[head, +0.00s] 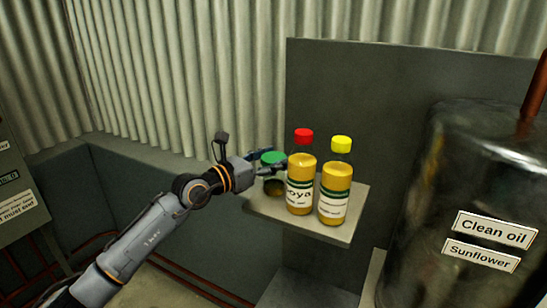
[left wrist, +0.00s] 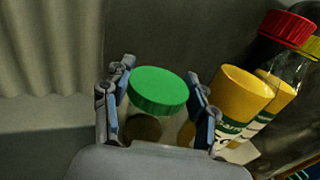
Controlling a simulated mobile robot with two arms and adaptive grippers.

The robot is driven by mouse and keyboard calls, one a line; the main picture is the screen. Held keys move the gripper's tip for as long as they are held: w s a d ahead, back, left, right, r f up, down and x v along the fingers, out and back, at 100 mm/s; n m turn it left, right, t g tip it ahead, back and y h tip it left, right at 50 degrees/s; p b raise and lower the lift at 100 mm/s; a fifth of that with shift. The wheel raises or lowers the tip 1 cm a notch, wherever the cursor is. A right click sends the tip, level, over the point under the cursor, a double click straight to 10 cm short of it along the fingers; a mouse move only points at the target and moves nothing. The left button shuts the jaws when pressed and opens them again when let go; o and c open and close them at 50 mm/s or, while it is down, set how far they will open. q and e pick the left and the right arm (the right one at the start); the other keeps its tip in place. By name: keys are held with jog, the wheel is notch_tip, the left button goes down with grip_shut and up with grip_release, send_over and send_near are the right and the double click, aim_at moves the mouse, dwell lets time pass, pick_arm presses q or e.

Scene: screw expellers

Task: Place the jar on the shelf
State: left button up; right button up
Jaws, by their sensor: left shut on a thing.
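The jar with a green lid (head: 273,158) is at the left end of the small grey shelf (head: 334,233) in the head view. My left gripper (head: 268,168) is shut around it. In the left wrist view the jar's green lid (left wrist: 158,91) shows between the two fingers of the left gripper (left wrist: 157,105), one on each side. The jar looks upright. I cannot tell whether its base touches the shelf. My right gripper is not in view.
A red-capped bottle (head: 301,178) stands on the shelf close to the jar's right. A yellow-capped bottle (head: 335,186) stands beside it. A large dark tank (head: 455,180) labelled "Clean oil" is at the right. A grey panel (head: 375,85) rises behind the shelf.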

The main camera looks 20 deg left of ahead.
pick_arm(q)
jog(key=o, duration=1.2)
jog(key=shift+f, duration=0.15)
jog(key=shift+o, duration=0.6)
jog(key=shift+d, duration=0.1)
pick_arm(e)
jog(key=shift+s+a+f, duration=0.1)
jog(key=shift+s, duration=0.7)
pick_arm(q)
jog(key=shift+r, duration=0.2)
jog(key=b+v, duration=0.5)
jog(key=v, duration=0.7)
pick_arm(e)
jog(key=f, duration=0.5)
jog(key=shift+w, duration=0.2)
pick_arm(q)
jog(key=shift+f, duration=0.1)
